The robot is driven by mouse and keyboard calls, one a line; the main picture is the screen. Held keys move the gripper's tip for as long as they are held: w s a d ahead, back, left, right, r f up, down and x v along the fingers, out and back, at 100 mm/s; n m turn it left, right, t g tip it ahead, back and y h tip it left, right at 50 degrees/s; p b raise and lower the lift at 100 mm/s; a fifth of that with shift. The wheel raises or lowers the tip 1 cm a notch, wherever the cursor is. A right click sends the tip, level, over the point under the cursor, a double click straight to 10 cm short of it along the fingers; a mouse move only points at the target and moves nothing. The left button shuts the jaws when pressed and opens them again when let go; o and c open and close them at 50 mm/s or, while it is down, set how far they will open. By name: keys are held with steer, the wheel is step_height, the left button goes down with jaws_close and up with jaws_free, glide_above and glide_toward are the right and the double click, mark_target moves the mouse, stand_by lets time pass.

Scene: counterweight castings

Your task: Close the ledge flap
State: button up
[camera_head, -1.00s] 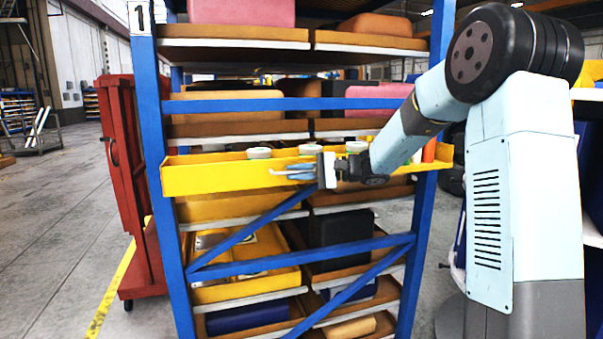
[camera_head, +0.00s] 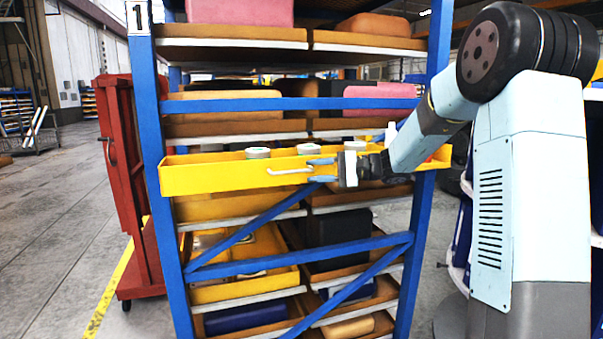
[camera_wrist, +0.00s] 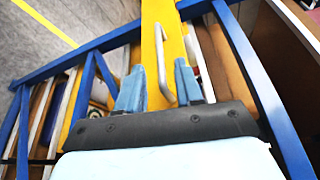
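The ledge flap (camera_head: 225,179) is the long yellow panel across the front of the blue rack, with a pale bar handle (camera_head: 290,171) on its face. Its front face looks roughly upright; I cannot tell whether it is fully shut. My gripper (camera_head: 318,170) is at the handle's right end, its fingers apart. In the wrist view, the flap (camera_wrist: 151,50) runs away from me and the handle (camera_wrist: 161,55) reaches back between the blue fingertips of my gripper (camera_wrist: 159,72). I see no clear grip on the handle.
White-lidded containers (camera_head: 257,153) stand behind the yellow panel. Blue rack posts (camera_head: 164,200) and a diagonal brace (camera_head: 255,227) frame the shelves. A red cabinet (camera_head: 128,180) stands at the left. The grey floor (camera_head: 60,240) is clear further left.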

steer(key=s+d, duration=0.1)
steer(key=d, duration=0.6)
steer(key=shift+d+r, duration=0.25)
steer(key=shift+d, duration=0.05)
steer(key=s+a+f+n+g+h, duration=0.15)
steer(key=s+h, duration=0.25)
steer(key=s, duration=0.5)
steer(key=s+a+f+h, duration=0.1)
steer(key=s+a+h, duration=0.25)
steer(key=s, duration=0.55)
steer(key=s+d+f+n+t+h, duration=0.1)
steer(key=s+d+h, duration=0.3)
steer(key=s, duration=0.4)
steer(key=s+d+n+t+h, duration=0.1)
steer(key=s+d+t+h, duration=0.2)
steer(key=s+d+h, duration=0.2)
steer(key=shift+s+d+f, duration=0.35)
steer(key=shift+s+d, duration=0.15)
steer(key=shift+s, duration=1.35)
